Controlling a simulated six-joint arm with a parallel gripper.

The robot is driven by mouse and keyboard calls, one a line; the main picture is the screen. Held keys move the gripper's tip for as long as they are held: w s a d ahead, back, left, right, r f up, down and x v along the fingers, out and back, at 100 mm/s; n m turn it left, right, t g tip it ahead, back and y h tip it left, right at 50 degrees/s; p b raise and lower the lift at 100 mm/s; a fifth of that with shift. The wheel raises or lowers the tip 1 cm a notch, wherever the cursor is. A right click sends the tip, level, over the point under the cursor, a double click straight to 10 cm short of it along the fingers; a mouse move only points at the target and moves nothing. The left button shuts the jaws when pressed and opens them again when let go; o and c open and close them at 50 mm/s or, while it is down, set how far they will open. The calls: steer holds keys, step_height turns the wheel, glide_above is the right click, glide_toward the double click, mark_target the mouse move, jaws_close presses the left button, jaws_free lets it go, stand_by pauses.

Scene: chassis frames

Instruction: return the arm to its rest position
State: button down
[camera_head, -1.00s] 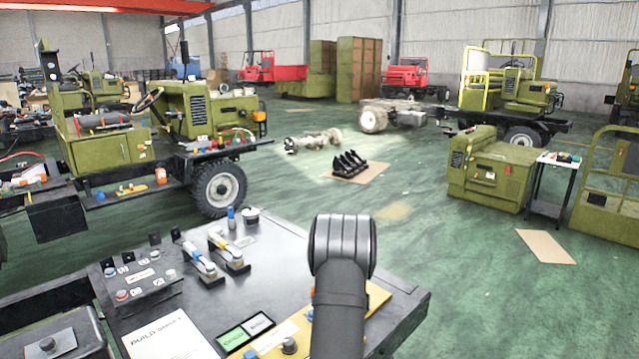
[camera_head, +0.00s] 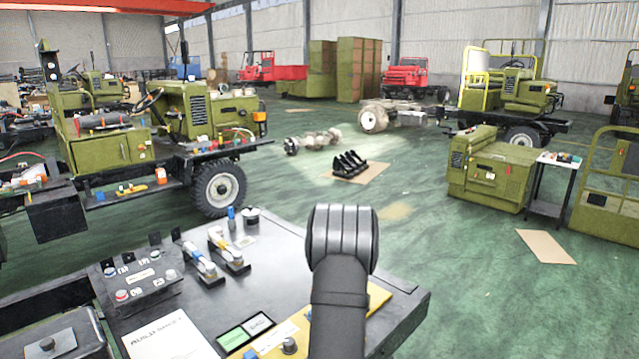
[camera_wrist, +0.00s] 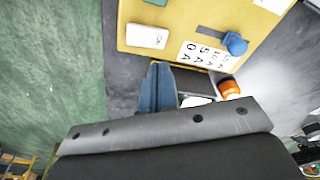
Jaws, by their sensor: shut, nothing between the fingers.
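My arm rises at the bottom middle of the head view, its thick dark link and rounded grey joint standing in front of the bench's right part. My gripper does not show in the head view; the arm hides it or it is out of frame. In the wrist view my gripper (camera_wrist: 157,88) shows as blue-grey fingers close together, with nothing held between them. The fingers point toward a yellow panel (camera_wrist: 180,25), apart from it as far as I can tell.
The dark bench (camera_head: 400,310) carries a button box (camera_head: 140,280), two clamp-like tools (camera_head: 225,250), a paper sheet (camera_head: 170,338) and a yellow panel (camera_head: 377,298). In the wrist view, a blue knob (camera_wrist: 235,44) and an orange-and-white item (camera_wrist: 228,88) are near the fingers. Green floor (camera_head: 470,270) lies open right of the bench.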

steer(key=w+a+r+m+g, duration=0.1)
steer(key=w+a+r+m, duration=0.2)
steer(key=r, duration=0.3)
steer(key=w+a+r+m, duration=0.2)
steer(key=w+a+r, duration=0.1)
steer(key=a+r, duration=0.3)
steer(key=shift+a+r+m+g, duration=0.15)
steer(key=shift+r+m+g, duration=0.25)
steer(key=shift+r, duration=0.2)
steer(key=c, duration=2.2)
jaws_free()
steer(key=c, duration=1.8)
jaws_free()
steer(key=o, duration=1.8)
steer(key=s+d+f, duration=0.1)
steer(key=s+d, duration=0.5)
steer(key=s, duration=0.5)
steer(key=shift+s+d+f, duration=0.2)
steer(key=shift+f, duration=0.15)
step_height(320, 180, down, 10)
